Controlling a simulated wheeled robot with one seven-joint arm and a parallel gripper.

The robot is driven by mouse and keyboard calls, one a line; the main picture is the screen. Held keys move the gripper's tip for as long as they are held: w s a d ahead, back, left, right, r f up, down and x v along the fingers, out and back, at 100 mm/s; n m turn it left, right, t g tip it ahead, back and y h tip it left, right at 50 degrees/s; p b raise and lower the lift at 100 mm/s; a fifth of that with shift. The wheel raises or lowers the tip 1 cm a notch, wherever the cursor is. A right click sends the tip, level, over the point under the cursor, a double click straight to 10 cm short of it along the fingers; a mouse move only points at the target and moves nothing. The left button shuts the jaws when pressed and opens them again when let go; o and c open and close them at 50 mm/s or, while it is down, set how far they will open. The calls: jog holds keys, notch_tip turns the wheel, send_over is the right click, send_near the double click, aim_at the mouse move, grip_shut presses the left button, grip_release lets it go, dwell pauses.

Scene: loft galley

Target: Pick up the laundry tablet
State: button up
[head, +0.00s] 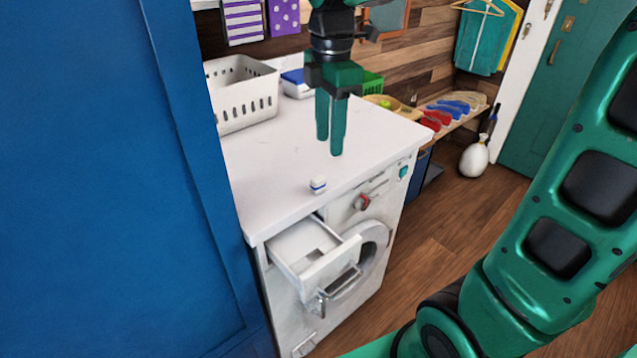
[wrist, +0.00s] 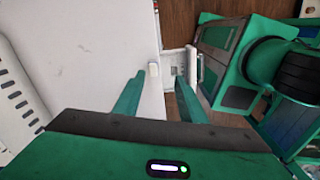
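The laundry tablet (head: 318,185) is a small white block with a blue band. It lies on the white countertop (head: 270,165) near the front edge, above the open drawer. It also shows in the wrist view (wrist: 154,70), ahead of the fingers and roughly between their lines. My gripper (head: 329,140) hangs above the counter with its two green fingers pointing down, behind and above the tablet. In the wrist view my gripper (wrist: 160,95) has its fingers apart with nothing between the tips.
The detergent drawer (head: 303,245) of the white washing machine (head: 345,290) stands pulled out below the counter. A white basket (head: 240,95) stands at the counter's back left. A tall blue panel (head: 90,180) borders the left side. The counter around the tablet is clear.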

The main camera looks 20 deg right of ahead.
jog(key=w+a+n, duration=0.1)
jog(key=a+n, duration=0.1)
send_over(317, 177)
jog(key=f, duration=0.5)
jog(key=shift+s+a, duration=0.2)
jog(key=shift+w+d+f, duration=0.1)
jog(key=shift+d+f, duration=0.05)
jog(key=shift+f, duration=1.2)
jog(key=shift+w+d+f, duration=0.1)
jog(key=shift+f, duration=1.2)
jog(key=shift+c, duration=0.4)
grip_shut()
